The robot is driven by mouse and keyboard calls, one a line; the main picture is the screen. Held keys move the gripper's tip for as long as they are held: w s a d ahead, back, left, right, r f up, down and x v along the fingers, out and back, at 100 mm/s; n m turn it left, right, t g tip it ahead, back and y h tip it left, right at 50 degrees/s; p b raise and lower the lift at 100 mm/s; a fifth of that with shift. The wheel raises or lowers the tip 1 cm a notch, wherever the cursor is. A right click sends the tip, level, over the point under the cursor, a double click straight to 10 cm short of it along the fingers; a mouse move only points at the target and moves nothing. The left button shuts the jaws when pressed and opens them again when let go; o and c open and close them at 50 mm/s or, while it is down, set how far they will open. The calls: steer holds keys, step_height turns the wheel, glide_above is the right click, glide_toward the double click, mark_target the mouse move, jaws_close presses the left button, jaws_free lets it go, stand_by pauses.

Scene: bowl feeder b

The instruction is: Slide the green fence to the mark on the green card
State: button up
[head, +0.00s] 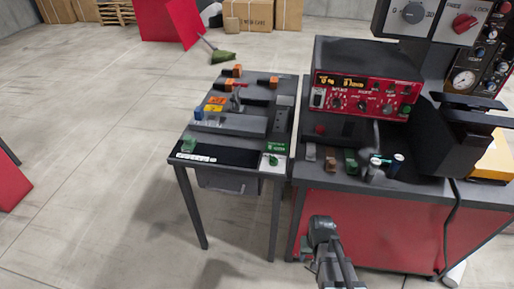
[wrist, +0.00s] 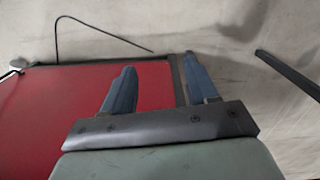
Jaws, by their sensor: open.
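A small green block (head: 189,145), which looks like the green fence, stands at the left end of the dark front strip on the small grey table. A green card (head: 276,148) sits at the right end of that strip, above a white patch with a dark green piece (head: 272,160) on it. Any mark on the card is too small to make out. My gripper (wrist: 160,64) is open and empty in the wrist view, its two fingers apart before a red panel. My arm shows low in the head view, right of the small table and well away from the green block.
A white scale strip (head: 196,157) lies near the green block. Orange and blue pieces stand farther back on the table. The red bench (head: 375,228) on the right carries a red control box (head: 366,94) and several small blocks. Floor (head: 90,190) left of the table is clear.

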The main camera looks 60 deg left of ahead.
steer(key=s+a+r+n+y, duration=0.1)
steer(key=s+a+r, duration=0.2)
steer(key=a+r, duration=0.5)
steer(key=s+a+r+n+y, duration=0.1)
steer(key=s+a+r+n, duration=0.2)
steer(key=a, duration=0.9)
steer(key=n+y, duration=0.2)
steer(key=y, duration=0.2)
glide_toward(187, 137)
steer(key=d+r, duration=0.3)
steer(key=d, duration=0.3)
steer(key=shift+a+r+n+h, duration=0.65)
steer(key=shift+a+r, duration=0.4)
steer(key=shift+a, duration=1.3)
steer(key=x, duration=1.3)
steer(key=shift+a+f, duration=0.2)
steer(key=shift+f, duration=0.05)
steer(key=shift+c, duration=0.3)
jaws_close()
